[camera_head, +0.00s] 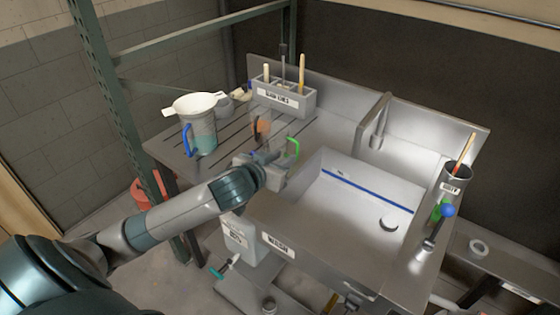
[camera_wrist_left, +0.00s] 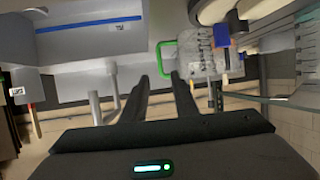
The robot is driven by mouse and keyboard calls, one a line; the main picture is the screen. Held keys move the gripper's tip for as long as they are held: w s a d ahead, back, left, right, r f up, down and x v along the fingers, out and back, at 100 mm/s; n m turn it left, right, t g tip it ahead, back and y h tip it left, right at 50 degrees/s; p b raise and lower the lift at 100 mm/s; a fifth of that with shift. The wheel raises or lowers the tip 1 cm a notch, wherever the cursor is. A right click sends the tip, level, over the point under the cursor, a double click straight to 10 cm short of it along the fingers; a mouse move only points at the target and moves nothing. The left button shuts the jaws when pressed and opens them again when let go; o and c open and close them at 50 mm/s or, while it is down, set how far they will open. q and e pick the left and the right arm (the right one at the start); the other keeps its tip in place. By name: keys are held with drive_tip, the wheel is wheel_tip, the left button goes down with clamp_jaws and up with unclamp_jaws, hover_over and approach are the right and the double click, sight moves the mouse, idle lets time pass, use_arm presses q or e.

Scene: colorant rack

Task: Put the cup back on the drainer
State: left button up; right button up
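A clear cup with a green handle (camera_head: 293,147) stands at the sink-side end of the slotted drainer (camera_head: 232,128); its see-through body is hard to make out. In the left wrist view the green handle (camera_wrist_left: 157,57) shows just beyond my fingertips. My left gripper (camera_head: 280,160) is low beside this cup, partly hidden by its own wrist in the head view. In the wrist view the left gripper (camera_wrist_left: 160,77) has its fingers apart with nothing clearly between them. A second jug with a blue handle (camera_head: 188,140) stands farther left on the drainer. My right gripper is out of view.
A white funnel (camera_head: 195,104) sits on the blue-handled jug. A grey holder (camera_head: 290,98) with upright sticks stands at the back. The sink basin (camera_head: 345,215) is right of my gripper, with a round drain. A dark pot (camera_head: 456,176) holds tools at the far right.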

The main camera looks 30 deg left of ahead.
use_arm(q)
drive_tip(key=shift+s+r, duration=0.15)
drive_tip(key=shift+s, duration=0.25)
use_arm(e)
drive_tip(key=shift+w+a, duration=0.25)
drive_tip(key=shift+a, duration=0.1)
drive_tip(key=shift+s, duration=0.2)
use_arm(q)
drive_tip(key=shift+r, duration=0.1)
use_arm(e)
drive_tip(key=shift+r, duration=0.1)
